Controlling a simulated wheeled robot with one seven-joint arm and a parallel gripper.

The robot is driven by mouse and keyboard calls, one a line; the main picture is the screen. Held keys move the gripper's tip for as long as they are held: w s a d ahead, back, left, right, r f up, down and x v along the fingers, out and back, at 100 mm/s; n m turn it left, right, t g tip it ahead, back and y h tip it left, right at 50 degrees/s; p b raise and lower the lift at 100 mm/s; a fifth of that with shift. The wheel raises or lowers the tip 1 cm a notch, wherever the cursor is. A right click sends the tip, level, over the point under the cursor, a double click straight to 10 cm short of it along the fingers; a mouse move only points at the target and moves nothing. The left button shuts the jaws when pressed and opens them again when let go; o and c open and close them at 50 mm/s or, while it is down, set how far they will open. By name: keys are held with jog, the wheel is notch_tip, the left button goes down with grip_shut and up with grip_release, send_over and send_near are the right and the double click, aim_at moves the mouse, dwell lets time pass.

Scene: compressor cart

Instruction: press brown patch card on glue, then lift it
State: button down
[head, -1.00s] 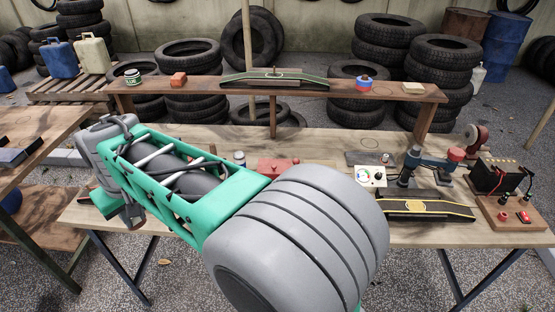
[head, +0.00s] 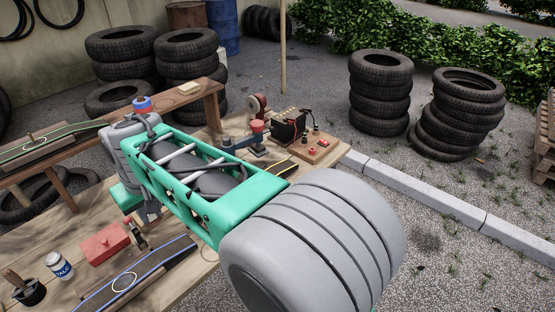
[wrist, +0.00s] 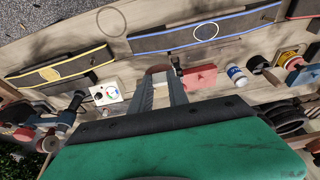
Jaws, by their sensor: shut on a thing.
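In the wrist view my gripper (wrist: 160,82) points at the workbench with its two fingers close together. A small brown piece, seemingly the patch card (wrist: 158,69), shows at the fingertips; my gripper is shut on it. A dark strip with blue edging (wrist: 168,41) and a pale ring (wrist: 206,32) lies to the upper right of the fingertips. I cannot tell which ring is the glue.
A red box (head: 104,244), a white talc jar (head: 59,266) and a dark pot (head: 28,291) stand near the blue-edged strip. A black battery (head: 288,127) stands at the bench's far end. A raised shelf (head: 190,100) runs behind. Tyre stacks (head: 380,95) stand beyond.

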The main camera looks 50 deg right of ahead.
jog(key=w+d+f+p, duration=0.1)
jog(key=w+d, duration=0.2)
jog(key=d, duration=0.5)
jog(key=w+d+f+p, duration=0.1)
jog(key=w+d, duration=0.2)
jog(key=d, duration=0.4)
jog(key=s+d+f+p, duration=0.1)
jog(key=d+f, duration=0.2)
jog(key=d, duration=0.8)
jog(key=s+d+f+p, duration=0.15)
jog(key=d+f, duration=0.25)
jog(key=d, duration=0.6)
jog(key=shift+s+f+b, duration=0.2)
jog(key=shift+f+b, duration=1.85)
jog(key=shift+f, duration=0.95)
jog(key=shift+s+f, duration=0.1)
jog(key=shift+s, duration=0.1)
jog(key=shift+f+b, duration=0.4)
jog(key=shift+b, duration=0.05)
jog(key=shift+r, duration=0.1)
notch_tip(320, 180, up, 8)
jog(key=p, duration=0.4)
jog(key=shift+p, duration=0.4)
jog(key=shift+w+a, duration=0.1)
